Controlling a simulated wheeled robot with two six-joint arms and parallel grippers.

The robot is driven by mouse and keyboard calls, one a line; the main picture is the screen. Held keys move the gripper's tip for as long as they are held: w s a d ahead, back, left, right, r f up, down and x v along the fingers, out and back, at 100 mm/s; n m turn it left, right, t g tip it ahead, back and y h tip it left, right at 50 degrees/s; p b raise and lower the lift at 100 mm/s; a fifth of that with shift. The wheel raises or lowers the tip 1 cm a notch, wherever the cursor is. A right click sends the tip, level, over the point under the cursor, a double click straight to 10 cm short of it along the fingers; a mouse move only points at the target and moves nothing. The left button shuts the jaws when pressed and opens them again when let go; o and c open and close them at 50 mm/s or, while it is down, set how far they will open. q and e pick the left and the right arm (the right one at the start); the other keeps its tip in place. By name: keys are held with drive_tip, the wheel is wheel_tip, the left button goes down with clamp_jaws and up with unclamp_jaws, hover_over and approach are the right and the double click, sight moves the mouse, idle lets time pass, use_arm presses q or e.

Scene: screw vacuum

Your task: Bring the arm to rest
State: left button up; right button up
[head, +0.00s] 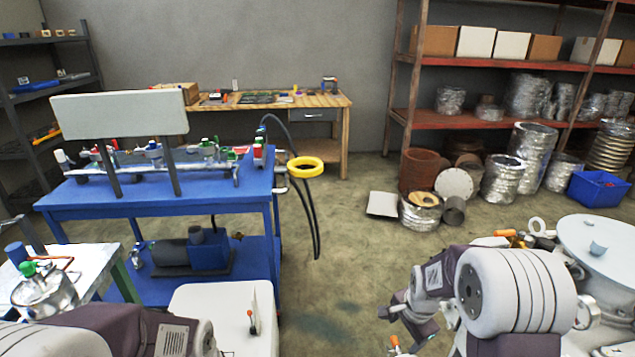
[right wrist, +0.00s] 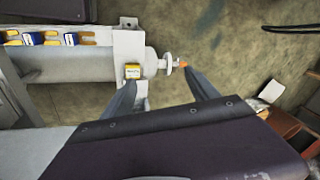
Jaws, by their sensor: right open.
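My right gripper (right wrist: 165,88) is open in the right wrist view, its two dark fingers spread apart with nothing gripped between them. Beyond the fingers is the end of a pale grey cylindrical fitting (right wrist: 150,60) with a small orange-tipped part (right wrist: 182,65). In the head view my right arm is bent at the lower right, and its dark gripper (head: 398,310) points down and left, partly hidden by the arm. My left arm shows only in part at the lower left of the head view, and its gripper is out of sight.
A blue bench (head: 225,195) with fittings stands at left. A yellow ring (head: 306,166) and black hoses (head: 313,225) hang at its right side. A round white-topped vessel (head: 600,235) is close to my right arm. Open floor (head: 345,265) lies in the middle.

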drive_tip(key=s+a+r+n+g, duration=0.1)
drive_tip(key=s+a+n, duration=0.1)
drive_tip(key=s+n, duration=0.55)
drive_tip(key=s+a+r+n, duration=0.2)
drive_tip(key=s+a+n, duration=0.1)
drive_tip(key=s+n, duration=0.4)
wheel_tip(320, 180, up, 17)
drive_tip(key=s+m+p, duration=0.1)
drive_tip(key=p, duration=1.6)
drive_tip(key=shift+d+p, duration=0.15)
drive_tip(key=shift+p, duration=0.2)
drive_tip(key=shift+r, duration=0.1)
drive_tip(key=shift+s+d, duration=0.1)
